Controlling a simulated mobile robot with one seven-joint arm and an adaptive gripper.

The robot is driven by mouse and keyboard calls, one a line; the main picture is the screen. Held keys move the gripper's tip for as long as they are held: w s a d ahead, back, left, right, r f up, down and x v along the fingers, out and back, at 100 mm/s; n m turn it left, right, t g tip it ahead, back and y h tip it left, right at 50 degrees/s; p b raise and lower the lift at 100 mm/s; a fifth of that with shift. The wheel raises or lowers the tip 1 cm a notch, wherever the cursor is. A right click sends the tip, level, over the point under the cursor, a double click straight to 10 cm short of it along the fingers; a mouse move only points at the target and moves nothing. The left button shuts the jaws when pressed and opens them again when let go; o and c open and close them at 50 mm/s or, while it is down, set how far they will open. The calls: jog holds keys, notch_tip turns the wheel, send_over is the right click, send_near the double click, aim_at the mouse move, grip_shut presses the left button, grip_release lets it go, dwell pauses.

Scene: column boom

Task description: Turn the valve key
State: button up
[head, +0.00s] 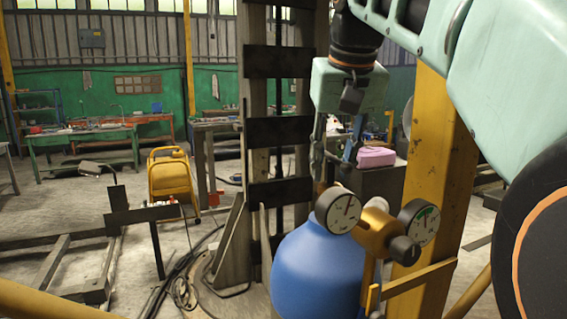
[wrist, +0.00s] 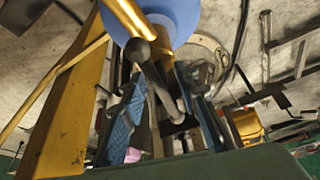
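A blue gas cylinder (head: 318,268) stands upright at the lower middle of the head view, with a brass valve body (head: 376,232) beside its top. The valve key looks like a grey bar with a rounded end (wrist: 139,50) in the wrist view, in front of the cylinder top (wrist: 175,14). My gripper (head: 334,172) points down just above the cylinder top. In the wrist view its blue-padded fingers (wrist: 160,80) stand apart, with the bar running between them. I cannot tell whether either finger touches it. The key is largely hidden in the head view.
Two round gauges, one left (head: 338,210) and one right (head: 419,222), flank the brass body close to my gripper. A yellow post (head: 437,165) rises on the right. A tall column with dark plates (head: 280,131) stands behind left. A yellow machine (head: 173,185) stands on the floor further back.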

jog(key=shift+v, duration=6)
